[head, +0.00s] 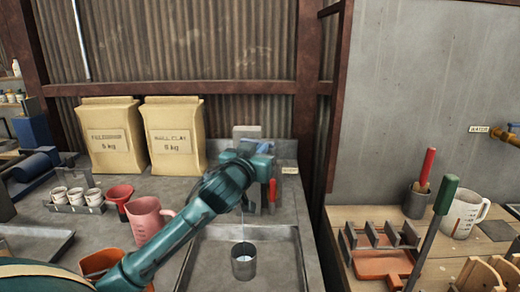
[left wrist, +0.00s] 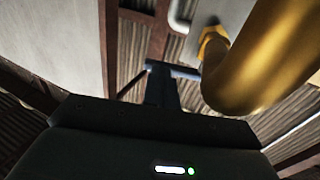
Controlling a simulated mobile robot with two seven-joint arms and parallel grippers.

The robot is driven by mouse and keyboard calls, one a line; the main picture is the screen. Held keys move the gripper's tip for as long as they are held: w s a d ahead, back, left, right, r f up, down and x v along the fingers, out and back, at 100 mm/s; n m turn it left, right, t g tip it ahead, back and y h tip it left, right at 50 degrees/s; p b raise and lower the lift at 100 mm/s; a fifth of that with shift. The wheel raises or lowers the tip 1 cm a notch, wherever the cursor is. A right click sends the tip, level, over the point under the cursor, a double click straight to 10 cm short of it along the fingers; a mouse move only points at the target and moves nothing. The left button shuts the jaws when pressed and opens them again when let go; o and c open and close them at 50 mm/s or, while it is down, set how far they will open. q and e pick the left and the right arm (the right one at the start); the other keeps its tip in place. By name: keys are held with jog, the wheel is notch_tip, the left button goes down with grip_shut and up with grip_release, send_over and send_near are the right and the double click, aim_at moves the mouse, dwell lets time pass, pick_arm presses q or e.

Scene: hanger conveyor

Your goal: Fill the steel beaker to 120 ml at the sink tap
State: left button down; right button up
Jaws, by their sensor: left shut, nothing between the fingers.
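The steel beaker (head: 243,268) stands upright in the sink basin (head: 205,262), with a pale surface inside it; I cannot read a level. A thin pale line, which looks like a stream of water, runs down above the beaker. My left gripper (head: 264,150) is at the tap behind the basin, its arm crossing over the basin's left edge. In the left wrist view the brass tap pipe (left wrist: 265,65) is close on the right, and my shut fingers (left wrist: 162,90) are next to a blue bar. The arm hides most of the tap in the head view. My right gripper is out of view.
A pink jug (head: 147,222), a red cup (head: 119,194) and small white cups (head: 76,195) stand left of the basin. Two sacks (head: 112,138) stand behind. A red handle (head: 272,190) is close by my gripper.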

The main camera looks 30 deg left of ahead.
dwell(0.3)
pick_arm(q)
jog(key=shift+w, duration=0.1)
jog(key=shift+w+d+n+g+y, duration=0.15)
jog(key=shift+w+n+y, duration=0.2)
jog(key=shift+w+y, duration=0.2)
jog(key=shift+w+d+n+g+y, duration=0.15)
jog(key=shift+w+n+y, duration=0.25)
jog(key=shift+w, duration=0.2)
jog(key=shift+p, duration=0.3)
